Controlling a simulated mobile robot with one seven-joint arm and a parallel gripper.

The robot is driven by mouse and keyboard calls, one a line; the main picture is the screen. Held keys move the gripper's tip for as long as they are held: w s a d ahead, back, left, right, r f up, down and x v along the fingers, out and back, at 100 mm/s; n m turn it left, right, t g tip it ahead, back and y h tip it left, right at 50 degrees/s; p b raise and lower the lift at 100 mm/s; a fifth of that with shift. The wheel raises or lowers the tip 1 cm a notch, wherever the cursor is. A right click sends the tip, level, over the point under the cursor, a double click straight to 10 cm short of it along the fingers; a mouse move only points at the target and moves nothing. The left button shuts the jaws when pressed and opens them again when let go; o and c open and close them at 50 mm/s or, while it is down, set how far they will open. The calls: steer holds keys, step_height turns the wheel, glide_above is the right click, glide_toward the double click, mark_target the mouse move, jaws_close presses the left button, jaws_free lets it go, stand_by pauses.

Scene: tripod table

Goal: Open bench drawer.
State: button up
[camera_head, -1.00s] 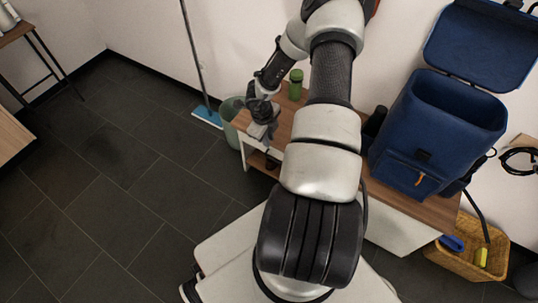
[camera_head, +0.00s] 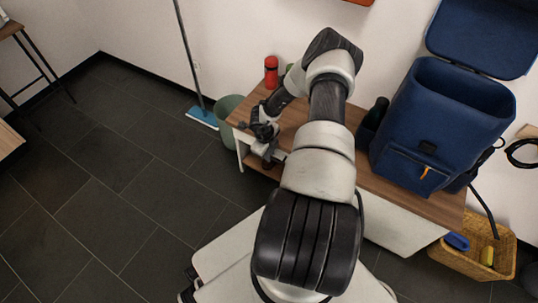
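The bench (camera_head: 378,187) has a wooden top and a white front, and runs from the left middle to the right of the view. A white front panel (camera_head: 400,228) shows below the top on the right; I cannot tell whether it is the drawer. My arm covers the middle of the bench front, so any drawer and handle there are hidden. My gripper (camera_head: 270,153) is at the left part of the bench, by its front edge, pointing down. Its fingers are small and dark, and I cannot tell whether they are open or touching anything.
A blue cooler bag (camera_head: 440,125) with its lid up, a dark bottle (camera_head: 378,112) and a red bottle (camera_head: 271,72) stand on the bench. A green bin (camera_head: 229,112) and a blue mop (camera_head: 202,117) are left of it. A wicker basket (camera_head: 480,259) sits right.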

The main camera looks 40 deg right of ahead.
jaws_close()
steer(key=shift+d, duration=0.1)
stand_by(1.3)
